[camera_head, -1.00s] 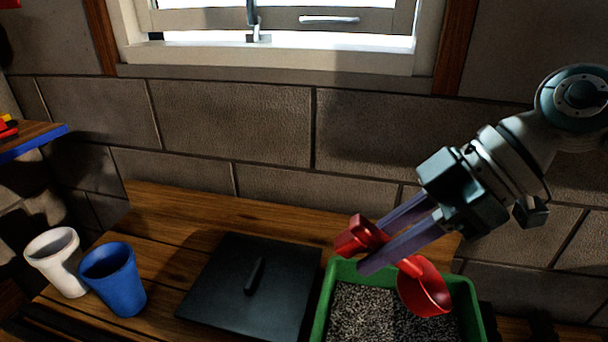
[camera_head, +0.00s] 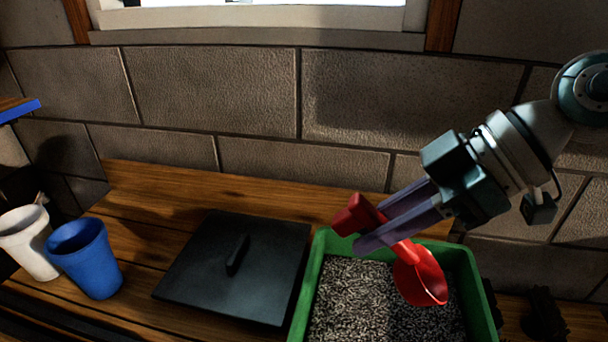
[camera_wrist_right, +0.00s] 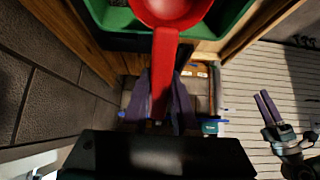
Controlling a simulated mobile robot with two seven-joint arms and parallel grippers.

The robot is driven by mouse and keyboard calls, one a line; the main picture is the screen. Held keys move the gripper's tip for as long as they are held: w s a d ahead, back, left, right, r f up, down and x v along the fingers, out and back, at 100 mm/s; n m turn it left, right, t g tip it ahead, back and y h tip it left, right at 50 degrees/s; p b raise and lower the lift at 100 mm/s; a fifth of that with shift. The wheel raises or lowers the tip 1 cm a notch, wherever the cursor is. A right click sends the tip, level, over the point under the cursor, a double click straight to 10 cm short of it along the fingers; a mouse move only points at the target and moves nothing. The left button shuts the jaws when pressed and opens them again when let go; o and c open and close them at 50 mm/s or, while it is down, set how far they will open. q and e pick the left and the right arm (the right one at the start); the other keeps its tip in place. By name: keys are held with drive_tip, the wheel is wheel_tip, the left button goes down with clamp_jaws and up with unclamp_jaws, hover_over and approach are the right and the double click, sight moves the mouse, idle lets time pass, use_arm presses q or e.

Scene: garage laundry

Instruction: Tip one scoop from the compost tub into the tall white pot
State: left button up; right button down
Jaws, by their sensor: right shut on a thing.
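My right gripper (camera_head: 378,226) is shut on the handle of a red scoop (camera_head: 420,276). The scoop's bowl is over the right part of the green compost tub (camera_head: 312,275), and its visible inside looks red and empty. Whether the bowl touches the speckled grey compost (camera_head: 348,300) I cannot tell. The scoop also shows in the right wrist view (camera_wrist_right: 165,60), its handle between the purple fingers. The tall white pot (camera_head: 28,245) stands upright at the far left of the bench. My left gripper (camera_wrist_right: 264,98) shows only in the right wrist view, away from the tub; its finger gap is unclear.
A blue pot (camera_head: 88,262) stands right beside the white one. A flat black lid with a handle (camera_head: 235,270) lies on the wooden bench (camera_head: 165,210) between the pots and the tub. A block wall (camera_head: 215,90) rises behind. A blue-edged shelf (camera_head: 20,112) is at far left.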

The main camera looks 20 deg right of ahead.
sight(372, 209)
use_arm(q)
wheel_tip(372, 209, down, 6)
drive_tip(key=b, duration=0.5)
use_arm(e)
wheel_tip(372, 209, down, 11)
drive_tip(key=shift+r, duration=0.15)
use_arm(q)
drive_tip(key=shift+w, duration=0.1)
drive_tip(key=shift+d, duration=0.15)
idle(0.4)
use_arm(e)
wheel_tip(372, 209, up, 13)
drive_tip(key=p, duration=1.6)
drive_tip(key=shift+r, duration=0.1)
drive_tip(key=shift+r+p, duration=0.5)
drive_tip(key=shift+p, duration=0.15)
use_arm(q)
wheel_tip(372, 209, up, 17)
drive_tip(key=shift+r, duration=0.2)
use_arm(e)
drive_tip(key=shift+a+f, duration=0.1)
